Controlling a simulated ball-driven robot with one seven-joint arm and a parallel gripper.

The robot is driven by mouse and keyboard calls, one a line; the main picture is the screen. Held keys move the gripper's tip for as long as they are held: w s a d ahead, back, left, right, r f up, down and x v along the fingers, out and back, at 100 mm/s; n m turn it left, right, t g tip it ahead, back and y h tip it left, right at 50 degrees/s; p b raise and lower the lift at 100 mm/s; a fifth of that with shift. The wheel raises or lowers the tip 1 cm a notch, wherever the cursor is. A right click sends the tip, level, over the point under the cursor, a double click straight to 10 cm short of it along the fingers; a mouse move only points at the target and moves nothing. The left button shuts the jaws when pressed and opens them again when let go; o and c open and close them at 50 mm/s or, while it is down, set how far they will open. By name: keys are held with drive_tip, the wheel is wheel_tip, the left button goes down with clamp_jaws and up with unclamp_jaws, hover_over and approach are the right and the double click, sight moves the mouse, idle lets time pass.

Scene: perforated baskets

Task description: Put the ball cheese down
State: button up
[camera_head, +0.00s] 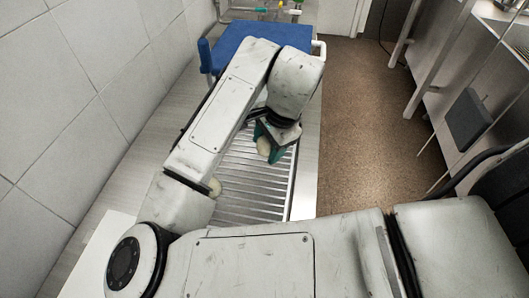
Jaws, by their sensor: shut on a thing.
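The ball cheese (264,146) is a pale, cream-coloured rounded thing, small in the view. My gripper (268,143), with dark green fingers, is shut on it and points downward. It is over the right part of a ribbed metal surface (250,185). My arm hides part of the gripper and part of the surface. I cannot tell whether the cheese touches the ribs or hangs above them.
A tiled wall (90,90) bounds the left. Brown floor (360,120) is open on the right.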

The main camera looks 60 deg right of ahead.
sight(265, 166)
drive_tip(key=shift+w+d+f, duration=0.1)
drive_tip(key=shift+w+f, duration=0.2)
drive_tip(key=shift+f, duration=0.05)
drive_tip(key=shift+s+x, duration=0.15)
drive_tip(key=shift+x, duration=0.75)
drive_tip(key=shift+s+x, duration=0.15)
drive_tip(key=shift+x, duration=0.8)
drive_tip(key=shift+f, duration=0.1)
drive_tip(key=shift+f, duration=0.4)
drive_tip(key=shift+f+b, duration=0.2)
drive_tip(key=shift+b, duration=0.2)
drive_tip(key=o, duration=1.1)
